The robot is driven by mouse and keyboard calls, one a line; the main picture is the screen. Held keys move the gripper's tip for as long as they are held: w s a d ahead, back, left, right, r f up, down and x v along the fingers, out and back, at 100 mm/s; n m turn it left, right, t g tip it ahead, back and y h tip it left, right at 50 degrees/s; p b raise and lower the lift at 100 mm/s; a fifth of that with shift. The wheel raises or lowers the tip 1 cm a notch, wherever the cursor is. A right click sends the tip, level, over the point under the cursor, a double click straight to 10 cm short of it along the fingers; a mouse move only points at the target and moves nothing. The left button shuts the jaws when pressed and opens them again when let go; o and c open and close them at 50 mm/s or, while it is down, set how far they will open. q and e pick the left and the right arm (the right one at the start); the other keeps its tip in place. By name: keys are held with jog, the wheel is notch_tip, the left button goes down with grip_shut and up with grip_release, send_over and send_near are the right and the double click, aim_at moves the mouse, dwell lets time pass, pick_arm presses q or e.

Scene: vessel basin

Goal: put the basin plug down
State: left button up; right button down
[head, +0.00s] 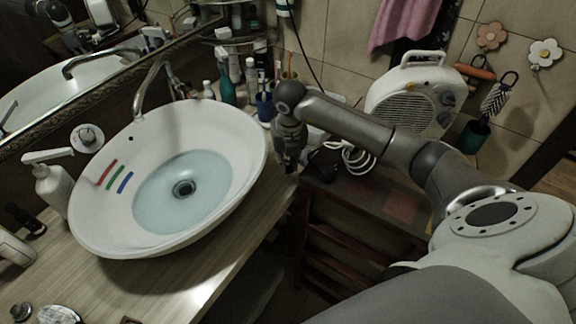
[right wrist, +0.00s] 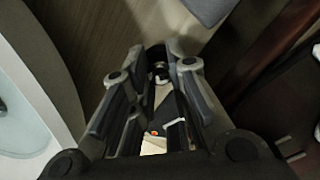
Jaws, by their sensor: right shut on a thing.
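My right gripper (head: 289,165) is beside the right rim of the white basin (head: 250,130), over the counter's right end, pointing down. In the right wrist view my right gripper (right wrist: 158,62) is shut on a small dark and metallic piece, which I take to be the basin plug (right wrist: 160,69); the fingers hide most of it. The basin holds shallow bluish water, with the drain (head: 184,188) visible and uncovered at its bottom. My left gripper is not in view.
The wooden counter (head: 225,268) is bare in front of the basin. A soap dispenser (head: 52,186) stands at left, and bottles and cups (head: 264,106) stand behind. A white fan heater (head: 412,98) is at right. A dark red wooden frame (head: 335,240) is below.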

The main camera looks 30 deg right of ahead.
aim_at(288, 163)
notch_tip(288, 163, down, 3)
jog(key=shift+f+p, duration=0.1)
jog(key=shift+p, duration=0.3)
jog(key=shift+f, duration=0.15)
jog(key=shift+f, duration=0.15)
jog(key=c, duration=1.4)
grip_release()
